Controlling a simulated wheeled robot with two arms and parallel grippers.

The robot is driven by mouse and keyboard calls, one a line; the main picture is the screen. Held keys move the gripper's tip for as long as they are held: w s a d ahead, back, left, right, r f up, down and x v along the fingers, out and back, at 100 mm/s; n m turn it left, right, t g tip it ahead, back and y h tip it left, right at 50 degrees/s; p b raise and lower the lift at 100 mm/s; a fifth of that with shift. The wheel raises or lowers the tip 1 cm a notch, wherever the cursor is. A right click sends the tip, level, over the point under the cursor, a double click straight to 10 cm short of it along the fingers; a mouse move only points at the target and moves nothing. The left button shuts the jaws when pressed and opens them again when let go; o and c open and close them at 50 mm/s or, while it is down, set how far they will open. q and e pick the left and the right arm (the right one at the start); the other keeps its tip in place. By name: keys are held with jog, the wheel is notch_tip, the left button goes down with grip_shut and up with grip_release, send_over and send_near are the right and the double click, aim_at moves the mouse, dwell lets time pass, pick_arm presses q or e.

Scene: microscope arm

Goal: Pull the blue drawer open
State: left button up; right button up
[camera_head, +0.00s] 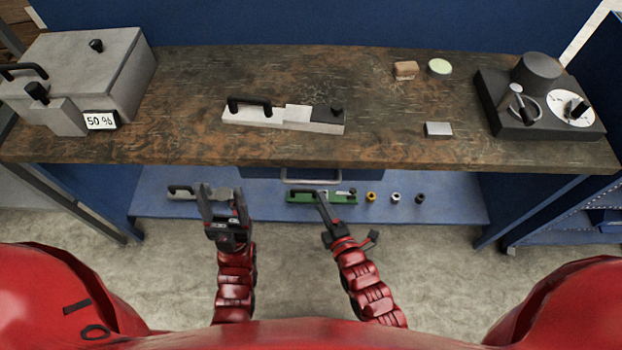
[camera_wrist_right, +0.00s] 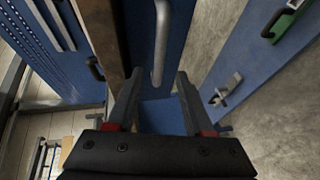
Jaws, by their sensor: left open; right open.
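The blue drawer (camera_head: 358,174) sits under the front edge of the workbench, and its front shows only as a thin strip in the head view. Its grey bar handle (camera_head: 312,180) sticks out at the front. In the right wrist view the drawer front (camera_wrist_right: 141,40) and the handle (camera_wrist_right: 161,45) lie ahead of the fingers. My right gripper (camera_head: 322,194) is open just in front of the handle. In the wrist view its fingertips (camera_wrist_right: 158,80) are on either side of the handle's line, with nothing held. My left gripper (camera_head: 223,192) is open and empty, left of the handle.
The wooden benchtop (camera_head: 200,100) holds a grey box (camera_head: 85,65), a white fixture with a black handle (camera_head: 265,115) and a black device (camera_head: 540,100). A blue lower shelf (camera_head: 450,205) beneath carries a green fixture (camera_head: 345,198) and small parts. The floor in front is free.

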aim_at(312, 184)
jog(key=p+x, duration=0.1)
jog(key=x, duration=0.7)
jog(key=shift+w+a, duration=0.15)
jog(key=shift+w, duration=0.05)
jog(key=shift+w+a+f+p, duration=0.1)
jog(key=shift+w+f+p, duration=0.05)
jog(key=shift+w+p, duration=0.2)
grip_shut()
dwell(0.8)
